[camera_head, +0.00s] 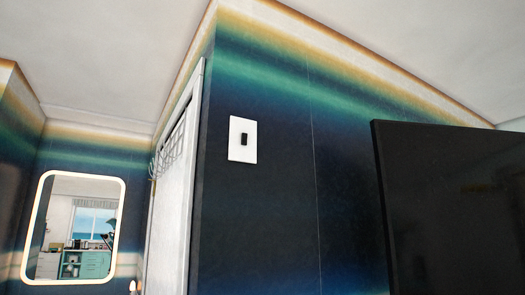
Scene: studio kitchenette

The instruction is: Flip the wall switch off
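The wall switch (243,140) is a white upright plate with a small black rocker in its middle. It is fixed to the dark blue striped wall, a little left of the picture's centre and right of a white door frame. Whether the rocker is on or off cannot be told from here. My gripper is not in view, and nothing covers the switch.
A large black screen-like panel (455,210) fills the lower right. A white door frame (191,190) with hooks (170,155) stands left of the switch. A lit-edged mirror (73,228) hangs at the far left. The wall around the switch is clear.

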